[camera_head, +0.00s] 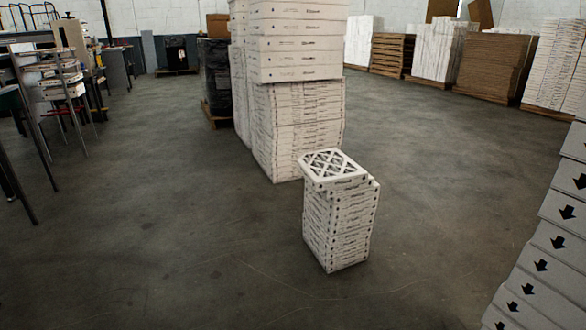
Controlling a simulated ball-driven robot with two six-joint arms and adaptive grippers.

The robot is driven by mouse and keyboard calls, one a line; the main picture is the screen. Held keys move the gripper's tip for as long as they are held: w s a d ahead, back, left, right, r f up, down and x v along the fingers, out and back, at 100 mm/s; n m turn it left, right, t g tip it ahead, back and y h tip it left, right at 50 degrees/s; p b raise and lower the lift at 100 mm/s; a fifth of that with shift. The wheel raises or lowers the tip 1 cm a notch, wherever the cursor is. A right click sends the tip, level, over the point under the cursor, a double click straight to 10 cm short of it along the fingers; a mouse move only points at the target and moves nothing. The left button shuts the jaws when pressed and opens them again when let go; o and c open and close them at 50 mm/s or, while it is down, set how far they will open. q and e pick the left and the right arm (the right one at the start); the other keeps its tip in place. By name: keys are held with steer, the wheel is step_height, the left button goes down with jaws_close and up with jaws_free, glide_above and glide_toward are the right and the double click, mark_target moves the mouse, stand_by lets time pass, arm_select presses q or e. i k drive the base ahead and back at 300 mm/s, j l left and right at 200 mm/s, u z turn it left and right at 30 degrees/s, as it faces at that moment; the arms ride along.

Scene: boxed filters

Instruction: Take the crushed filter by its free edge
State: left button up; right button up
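A short stack of white boxed filters (337,225) stands on the floor right of centre. Its top filter (333,166) has a diamond lattice face upward and sits askew, its left edge jutting a little past the filters below. Near the stack's upper right corner the layers look uneven. I cannot tell for sure which filter is crushed. Neither of my grippers is in view.
A tall stack of filter boxes (297,130) stands just behind the short stack. Boxes with black arrows (540,265) rise at the right edge. Shelving and tables (60,85) stand at the left. The grey floor (150,220) in front and left is clear.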

mark_target(330, 168)
steer(key=i+j+z, duration=0.25)
steer(key=i+j, duration=0.3)
steer(key=i, duration=0.15)
steer(key=i+j+u, duration=0.1)
steer(key=i+j, duration=0.25)
steer(key=i, duration=0.15)
steer(key=i+j, duration=0.25)
steer(key=i, duration=0.25)
steer(key=u, duration=0.05)
